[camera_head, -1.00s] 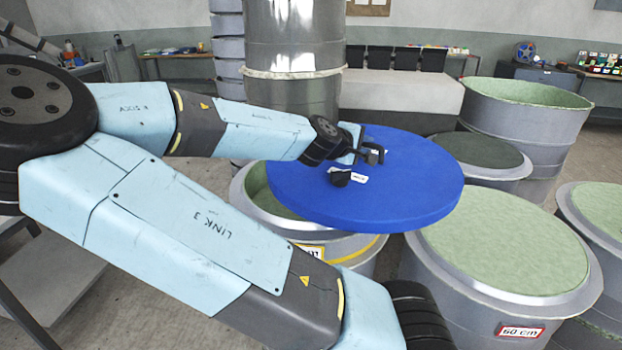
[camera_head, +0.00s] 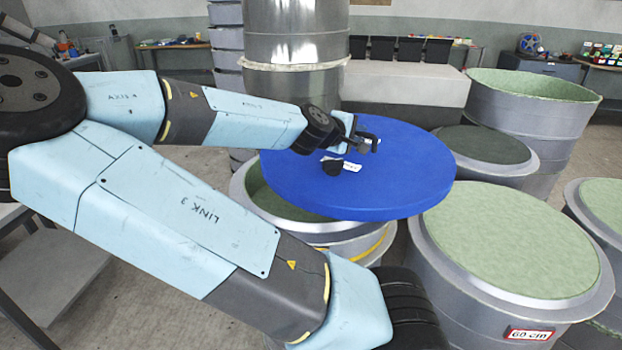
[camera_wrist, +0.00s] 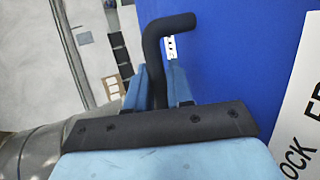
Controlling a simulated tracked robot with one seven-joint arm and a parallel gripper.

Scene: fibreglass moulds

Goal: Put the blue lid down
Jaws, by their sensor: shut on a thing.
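The blue lid (camera_head: 400,180) is a large round disc, held nearly level and a little tilted above an open grey mould (camera_head: 262,205) with a green inside. My gripper (camera_head: 362,141) is shut on the lid's black handle (camera_wrist: 172,24), which shows as a bent bar between the fingers in the wrist view. The blue lid fills the right of the wrist view (camera_wrist: 235,60), with a white label (camera_wrist: 302,110) on it. The lid hides much of the mould's opening. Whether the lid touches the rim cannot be told.
A mould with a pale green top (camera_head: 510,240), labelled 60 cm, stands at the right. A dark-topped mould (camera_head: 485,145) and a tall open mould (camera_head: 530,110) stand behind it. A tall metal cylinder (camera_head: 292,35) stands behind the lid.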

